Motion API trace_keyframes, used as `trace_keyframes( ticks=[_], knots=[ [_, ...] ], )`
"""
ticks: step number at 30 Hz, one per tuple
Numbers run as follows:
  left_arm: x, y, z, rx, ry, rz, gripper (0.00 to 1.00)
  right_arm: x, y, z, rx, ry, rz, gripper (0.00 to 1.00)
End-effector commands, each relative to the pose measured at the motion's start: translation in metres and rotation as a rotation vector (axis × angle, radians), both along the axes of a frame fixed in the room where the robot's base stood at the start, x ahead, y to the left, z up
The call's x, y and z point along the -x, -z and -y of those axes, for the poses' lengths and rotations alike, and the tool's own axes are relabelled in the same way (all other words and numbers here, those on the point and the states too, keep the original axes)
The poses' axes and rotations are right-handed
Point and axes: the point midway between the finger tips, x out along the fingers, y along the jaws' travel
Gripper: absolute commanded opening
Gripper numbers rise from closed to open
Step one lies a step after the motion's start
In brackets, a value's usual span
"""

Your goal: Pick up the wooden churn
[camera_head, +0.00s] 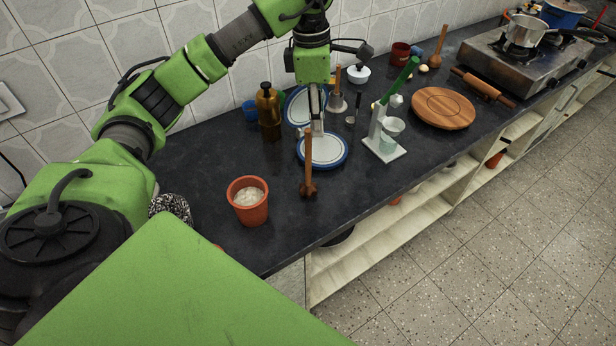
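The wooden churn (308,165) stands upright near the front edge of the dark counter, with its thin handle up and its notched head at the bottom. My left gripper (317,131) points down from above, its fingertips close to the top of the churn's handle and over a blue-rimmed plate. The fingers look close together from this angle, and I cannot tell whether they are open or shut. I cannot tell whether they touch the handle. My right gripper is not in view.
An orange cup (249,208) with pale contents stands left of the churn. A blue-rimmed plate (323,151) lies behind it. A brown bottle (269,113) stands at the back. A green-handled press (385,136) and a round wooden board (443,109) are to the right, before the stove (487,55).

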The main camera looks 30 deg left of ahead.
Motion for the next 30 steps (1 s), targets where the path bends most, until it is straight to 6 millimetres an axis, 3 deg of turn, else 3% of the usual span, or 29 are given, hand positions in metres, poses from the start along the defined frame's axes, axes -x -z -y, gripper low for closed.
trace_keyframes(
  ticks=[3, 6, 18, 23, 30],
  knots=[
    [0.004, -0.007, -0.023, -0.066, -0.025, -0.023, 0.31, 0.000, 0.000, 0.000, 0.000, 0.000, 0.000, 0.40],
    [0.006, 0.000, -0.027, -0.079, -0.029, -0.031, 0.31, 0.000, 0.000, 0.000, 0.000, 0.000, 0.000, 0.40],
    [0.006, 0.067, -0.026, -0.075, -0.028, -0.031, 0.31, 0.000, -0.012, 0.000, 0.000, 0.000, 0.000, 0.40],
    [0.006, 0.077, -0.025, -0.075, -0.027, -0.028, 0.31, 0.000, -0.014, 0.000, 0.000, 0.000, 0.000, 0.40],
    [0.009, 0.103, -0.018, -0.074, -0.027, -0.032, 0.31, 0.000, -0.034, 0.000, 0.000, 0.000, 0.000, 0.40]
  ],
)
